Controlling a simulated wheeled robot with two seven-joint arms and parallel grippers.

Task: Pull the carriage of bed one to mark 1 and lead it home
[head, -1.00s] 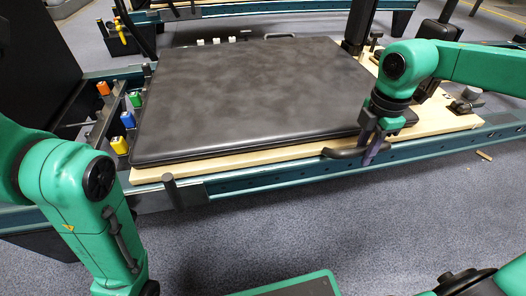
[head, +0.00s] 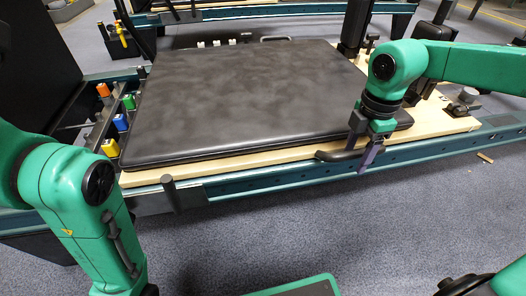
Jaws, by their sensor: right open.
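The carriage of bed one (head: 240,95) is a black padded slab on a pale wooden base, lying on teal rails (head: 270,177). Its left edge is close to the coloured spring knobs. A dark handle (head: 335,156) sticks out of its front edge near the right end. My right gripper (head: 368,160) has its purple fingers apart at the right end of this handle; whether they touch it I cannot tell. My left arm comes in at the left, its gripper outside the picture. I cannot make out mark 1.
Orange (head: 103,90), green, blue and yellow (head: 110,147) knobs stand at the left end. Another bed (head: 280,14) stands behind. The grey floor in front (head: 330,225) is mostly clear.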

